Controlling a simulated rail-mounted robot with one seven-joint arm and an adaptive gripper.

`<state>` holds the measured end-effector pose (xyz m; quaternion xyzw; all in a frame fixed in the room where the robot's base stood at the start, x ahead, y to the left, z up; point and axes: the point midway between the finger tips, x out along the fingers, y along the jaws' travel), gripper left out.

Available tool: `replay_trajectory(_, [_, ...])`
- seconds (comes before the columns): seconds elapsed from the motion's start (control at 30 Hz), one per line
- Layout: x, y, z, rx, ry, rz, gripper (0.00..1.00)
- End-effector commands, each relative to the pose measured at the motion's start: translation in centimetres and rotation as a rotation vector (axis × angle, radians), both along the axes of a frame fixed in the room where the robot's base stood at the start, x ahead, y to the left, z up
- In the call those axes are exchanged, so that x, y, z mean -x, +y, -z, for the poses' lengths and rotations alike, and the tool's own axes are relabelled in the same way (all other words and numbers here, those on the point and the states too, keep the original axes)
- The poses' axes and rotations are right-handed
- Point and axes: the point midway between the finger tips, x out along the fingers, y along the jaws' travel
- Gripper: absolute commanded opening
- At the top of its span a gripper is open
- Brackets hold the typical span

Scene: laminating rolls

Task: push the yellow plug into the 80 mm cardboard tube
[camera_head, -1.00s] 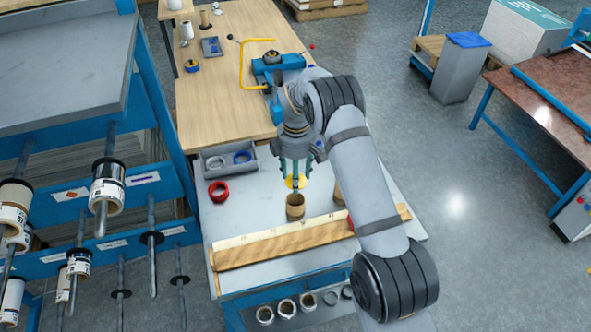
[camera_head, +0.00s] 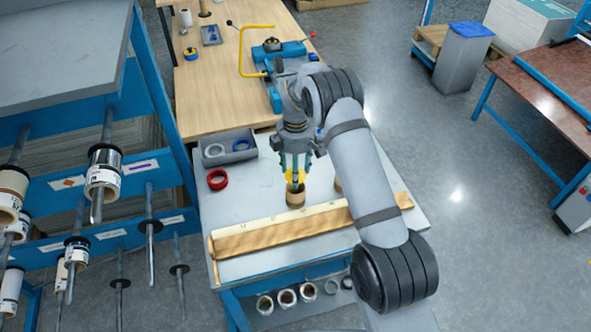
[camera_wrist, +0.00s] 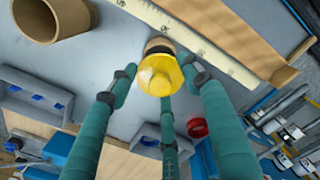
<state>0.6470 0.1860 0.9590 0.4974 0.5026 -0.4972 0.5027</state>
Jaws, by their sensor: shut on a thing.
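The yellow plug (camera_head: 295,176) is held between the teal fingers of my gripper (camera_head: 295,172), which is shut on it. The plug is at the upper mouth of an upright brown cardboard tube (camera_head: 295,198) on the grey table. In the wrist view the plug (camera_wrist: 160,76) covers most of this tube (camera_wrist: 158,45), so how far it sits inside cannot be told. Another cardboard tube (camera_wrist: 55,15) stands nearby; in the head view my arm mostly hides it.
A wooden strip with a pale ruler edge (camera_head: 280,234) lies in front of the tube. A red ring (camera_head: 217,180) and a grey bin with rings (camera_head: 228,158) are at the left. The table (camera_head: 240,205) left of the tube is clear.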

Motion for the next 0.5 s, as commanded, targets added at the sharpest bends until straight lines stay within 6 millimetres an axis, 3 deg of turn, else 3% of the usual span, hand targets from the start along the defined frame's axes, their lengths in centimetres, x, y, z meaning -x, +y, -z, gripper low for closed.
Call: replay_trajectory(0.5, [0.0,0.0,2.4,0.0,0.0,0.001,0.29])
